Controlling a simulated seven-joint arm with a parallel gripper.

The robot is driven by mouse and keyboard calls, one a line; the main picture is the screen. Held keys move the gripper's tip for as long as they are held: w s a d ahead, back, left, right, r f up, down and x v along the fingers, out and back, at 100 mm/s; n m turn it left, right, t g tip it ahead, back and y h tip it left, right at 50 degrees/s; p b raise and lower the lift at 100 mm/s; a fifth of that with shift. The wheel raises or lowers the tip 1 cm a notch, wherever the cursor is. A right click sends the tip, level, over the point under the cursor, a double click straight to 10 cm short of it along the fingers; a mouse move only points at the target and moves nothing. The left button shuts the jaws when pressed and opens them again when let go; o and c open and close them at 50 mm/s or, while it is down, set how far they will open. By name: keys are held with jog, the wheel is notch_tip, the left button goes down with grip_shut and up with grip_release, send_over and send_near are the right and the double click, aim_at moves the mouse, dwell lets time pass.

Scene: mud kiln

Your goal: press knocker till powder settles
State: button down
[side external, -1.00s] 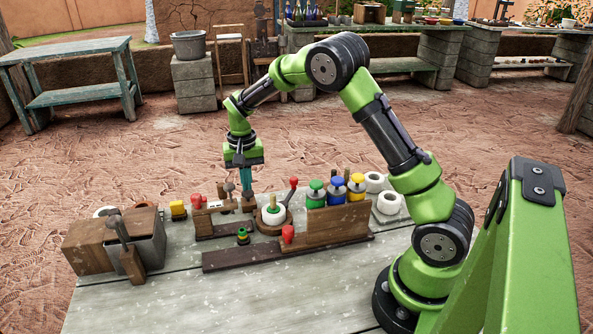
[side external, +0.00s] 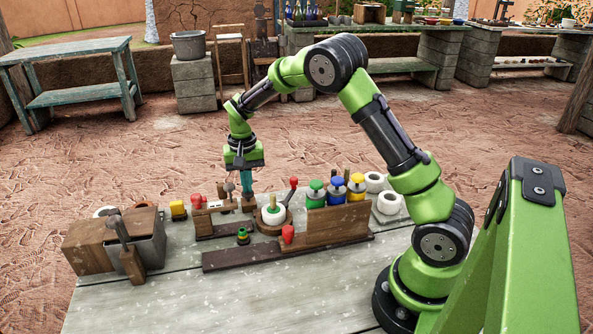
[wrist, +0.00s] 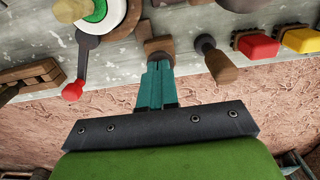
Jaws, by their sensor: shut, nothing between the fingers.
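My gripper (side external: 247,190) is shut and empty, fingers pointing down. Its teal fingertips are at a brown wooden block (side external: 249,204). In the wrist view the shut fingers (wrist: 158,66) reach the same block (wrist: 159,46) and hide part of it; I cannot tell whether they press on it. A wooden peg with a rounded head (wrist: 220,66) stands beside it, apart from the fingers; it also shows left of the gripper in the side view (side external: 229,189). I cannot tell which of the two is the knocker. No powder can be made out.
Close by are a white and green disc (wrist: 98,14), a lever with a red ball (side external: 293,182), and red (side external: 196,201) and yellow (side external: 178,209) knobs. The table front (side external: 200,305) is clear.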

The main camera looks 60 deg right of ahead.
aim_at(251, 195)
jog(key=shift+r, duration=2.65)
jog(key=shift+f, duration=0.3)
jog(key=shift+s+a+f+n, duration=0.2)
jog(key=shift+s+a+n, duration=0.1)
jog(key=shift+s, duration=0.4)
jog(key=s+a+r+n+t, duration=0.1)
jog(key=s+a+r+t, duration=0.1)
jog(key=s, duration=0.5)
jog(key=s+a+r+n+t+y, duration=0.1)
jog(key=s+a+r+n+t, duration=0.1)
jog(key=s+a+r, duration=0.3)
jog(key=s+a+r+n+t+y, duration=0.1)
jog(key=s+a+r+t, duration=0.2)
jog(key=s+r, duration=0.4)
jog(key=shift+s+a+r, duration=0.2)
jog(key=shift+s+a, duration=0.3)
jog(key=shift+s, duration=1.1)
